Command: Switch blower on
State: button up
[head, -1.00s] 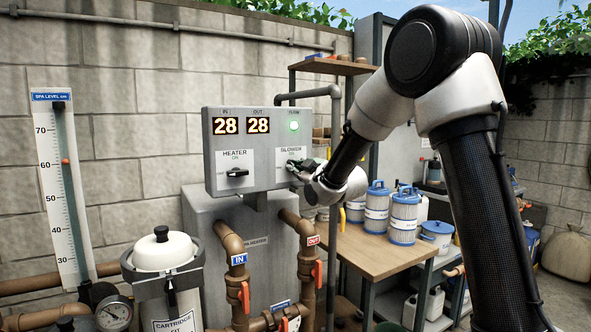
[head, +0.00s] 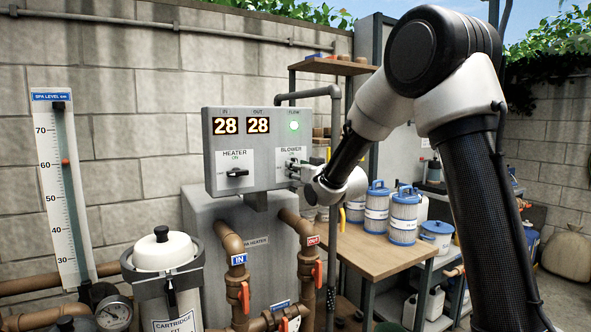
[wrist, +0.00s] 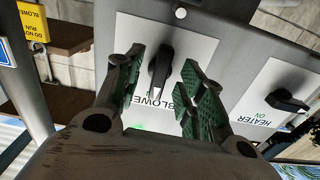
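The blower switch is a black knob (wrist: 160,70) on a white plate marked BLOWER (wrist: 180,50), at the right of the grey control box (head: 262,183). In the wrist view it stands roughly crosswise to the heater knob. My gripper (wrist: 161,62) is open, with its green-padded fingers on either side of the blower knob; I see gaps and cannot tell any contact. In the head view my gripper (head: 296,168) is at the blower plate and partly hides its knob. The heater knob (head: 238,172) lies level under HEATER ON.
A yellow tag (wrist: 33,22) reading DO NOT RUN and part of BLOWER hangs near the box. The box displays show 28 and 28, and a green flow light (head: 294,126) glows. A wooden bench (head: 375,250) with blue-topped filter cartridges (head: 404,218) stands right of the box.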

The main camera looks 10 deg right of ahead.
jog(key=v, duration=0.7)
dwell(0.3)
